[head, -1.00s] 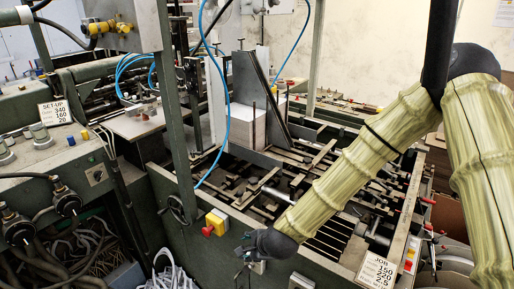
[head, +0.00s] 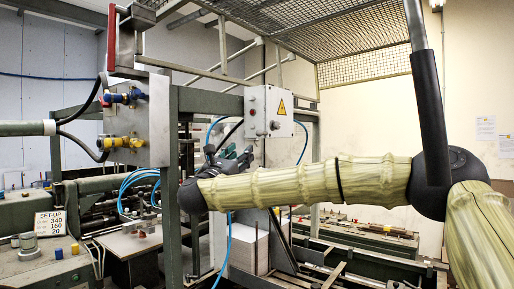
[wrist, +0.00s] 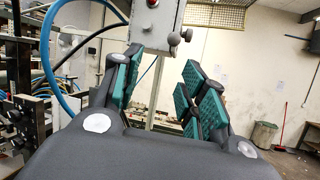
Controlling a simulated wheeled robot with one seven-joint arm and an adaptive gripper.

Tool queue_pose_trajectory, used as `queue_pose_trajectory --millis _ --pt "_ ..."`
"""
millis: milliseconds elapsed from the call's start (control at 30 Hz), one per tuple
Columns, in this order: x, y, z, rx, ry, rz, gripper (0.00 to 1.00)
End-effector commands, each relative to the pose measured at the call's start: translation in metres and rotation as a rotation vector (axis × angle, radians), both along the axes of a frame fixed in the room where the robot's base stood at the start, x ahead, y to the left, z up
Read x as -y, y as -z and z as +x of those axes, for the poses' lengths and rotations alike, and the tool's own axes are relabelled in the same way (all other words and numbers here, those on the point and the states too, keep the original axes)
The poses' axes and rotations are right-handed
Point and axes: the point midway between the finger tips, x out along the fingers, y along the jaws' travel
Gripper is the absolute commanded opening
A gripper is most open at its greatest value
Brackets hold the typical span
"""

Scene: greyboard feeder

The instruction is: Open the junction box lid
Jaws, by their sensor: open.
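The junction box (head: 285,118) is a pale grey box with a yellow warning triangle, mounted high on the machine frame, right of the green post. Its lid looks shut in the head view, with a small round knob low on the front. The box's lower part (wrist: 153,22) also shows at the top of the wrist view, with a red knob and a round grey fitting; its top is cut off there. My gripper (head: 232,154) is just below and left of the box, apart from it. In the wrist view my gripper (wrist: 160,88) has its teal-padded fingers spread and empty.
A blue hose (wrist: 47,55) loops close left of my gripper, with a dark cable beside it. A metal connector box (head: 137,122) hangs left of the green post (head: 172,220). A mesh guard (head: 350,30) is overhead. The right side is a fairly open wall.

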Motion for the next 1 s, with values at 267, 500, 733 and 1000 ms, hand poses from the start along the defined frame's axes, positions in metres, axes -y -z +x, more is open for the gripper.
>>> queue_pose_trajectory --millis 267,500,733,1000 --pt "0.017 -0.030 0.002 0.060 0.046 0.088 0.42" --pt "0.033 -0.044 0.031 0.056 0.046 0.084 0.42" --pt "0.049 -0.057 0.059 0.058 0.045 0.084 0.42" --pt "0.059 -0.063 0.078 0.057 0.044 0.083 0.42"
